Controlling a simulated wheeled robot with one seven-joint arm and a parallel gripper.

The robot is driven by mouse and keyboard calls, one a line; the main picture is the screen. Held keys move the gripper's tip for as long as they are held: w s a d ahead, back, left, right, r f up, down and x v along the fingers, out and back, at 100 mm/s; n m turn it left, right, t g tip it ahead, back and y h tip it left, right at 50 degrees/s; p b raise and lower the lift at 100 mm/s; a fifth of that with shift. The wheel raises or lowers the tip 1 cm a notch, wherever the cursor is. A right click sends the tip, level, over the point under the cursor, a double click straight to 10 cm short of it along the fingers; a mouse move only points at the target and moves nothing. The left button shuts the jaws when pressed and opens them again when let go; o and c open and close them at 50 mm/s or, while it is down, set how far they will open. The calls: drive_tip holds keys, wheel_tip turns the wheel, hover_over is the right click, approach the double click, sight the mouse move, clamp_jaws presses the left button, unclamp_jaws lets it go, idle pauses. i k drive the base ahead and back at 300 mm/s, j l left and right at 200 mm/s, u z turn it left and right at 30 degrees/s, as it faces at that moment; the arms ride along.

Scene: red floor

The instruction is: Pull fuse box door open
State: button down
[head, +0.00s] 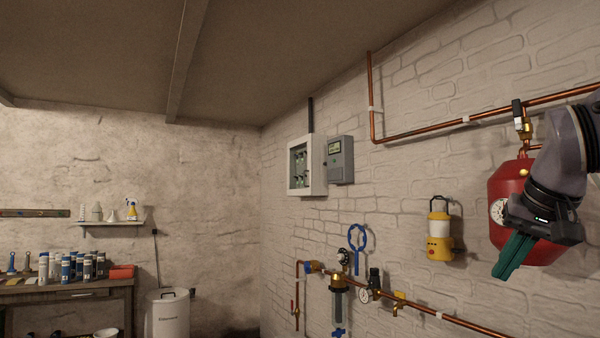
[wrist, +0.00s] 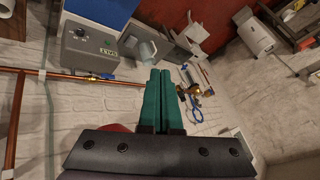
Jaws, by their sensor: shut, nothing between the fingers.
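The fuse box (head: 320,165) is a white box on the brick wall, near the room's far corner in the head view. Its front has a pale frame around a darker window with small parts behind it. I cannot tell whether its door stands slightly ajar; it is not swung wide. I cannot make out the fuse box surely in the wrist view. My gripper (head: 501,272) has green fingers pressed together, with nothing between them. It is well to the right of and below the fuse box, in front of a red tank. The shut fingers also show in the wrist view (wrist: 161,74).
A grey meter box (head: 341,160) adjoins the fuse box's right side. The red tank (head: 508,190), a yellow lantern (head: 440,235) and copper pipes (head: 450,122) line the wall. A workbench (head: 70,290) and bin (head: 168,315) stand left.

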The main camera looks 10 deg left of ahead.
sight(309, 191)
drive_tip(key=i+j, duration=0.2)
drive_tip(key=j, duration=0.2)
drive_tip(key=i+j, duration=0.15)
drive_tip(key=j, duration=0.2)
drive_tip(key=i+j, duration=0.2)
drive_tip(key=j, duration=0.2)
drive_tip(key=i+j, duration=0.2)
drive_tip(key=j, duration=0.15)
drive_tip(key=i+j+z, duration=0.1)
drive_tip(key=j, duration=0.3)
drive_tip(key=i+j, duration=0.4)
drive_tip(key=j, duration=0.35)
